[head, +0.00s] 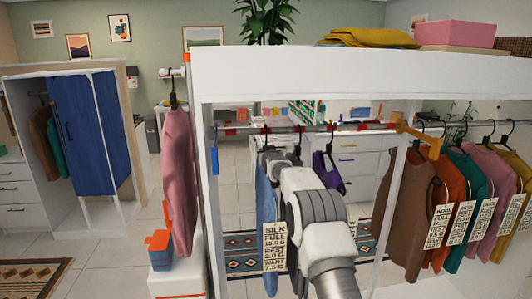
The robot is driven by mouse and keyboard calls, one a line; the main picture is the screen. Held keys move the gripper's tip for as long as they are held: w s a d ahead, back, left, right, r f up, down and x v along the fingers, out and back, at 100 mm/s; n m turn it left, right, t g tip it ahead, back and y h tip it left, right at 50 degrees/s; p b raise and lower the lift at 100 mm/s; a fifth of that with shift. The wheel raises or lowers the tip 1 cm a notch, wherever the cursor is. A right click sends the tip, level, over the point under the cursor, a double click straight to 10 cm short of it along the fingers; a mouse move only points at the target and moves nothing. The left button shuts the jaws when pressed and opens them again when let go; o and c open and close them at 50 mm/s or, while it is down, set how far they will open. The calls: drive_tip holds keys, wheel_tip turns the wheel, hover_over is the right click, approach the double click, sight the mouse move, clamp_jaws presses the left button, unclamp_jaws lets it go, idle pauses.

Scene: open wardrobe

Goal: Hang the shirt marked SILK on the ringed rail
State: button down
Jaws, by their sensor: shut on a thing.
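The blue shirt (265,200) hangs in the left bay of the wardrobe, and its white tag (275,247) reads SILK. My gripper (273,160) is at the top of this shirt, shut on its hanger, just below the rail. My own wrist and arm cover the shirt's right side and the fingertips. The ringed rail (283,129) has red bands and spans the left bay. Whether the shirt's hook is over the rail or only near it, I cannot tell.
A purple garment (327,172) hangs right of my wrist. A yellow-orange bracket (416,134) sits by the right post. Several tagged garments, including a brown one (409,200), hang close together beyond it. A pink garment (177,180) hangs outside the left post.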

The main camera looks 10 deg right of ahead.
drive_tip(key=shift+f+b, duration=0.35)
drive_tip(key=shift+b, duration=0.25)
idle(0.4)
drive_tip(key=c, duration=0.6)
unclamp_jaws()
drive_tip(key=shift+c, duration=0.2)
drive_tip(key=shift+f, duration=0.15)
drive_tip(key=shift+s, duration=0.15)
drive_tip(key=s+r+g+b, duration=0.2)
drive_tip(key=s+g+b, duration=0.1)
drive_tip(key=s, duration=1.7)
drive_tip(key=s+r+g+b, duration=0.2)
drive_tip(key=s, duration=1.8)
drive_tip(key=s+f+g, duration=0.2)
drive_tip(key=s+f, duration=0.2)
drive_tip(key=s, duration=0.9)
drive_tip(key=s+f+g, duration=0.3)
drive_tip(key=s+f, duration=0.1)
drive_tip(key=s, duration=0.8)
drive_tip(key=shift+s+g, duration=0.3)
drive_tip(key=shift+s, duration=0.1)
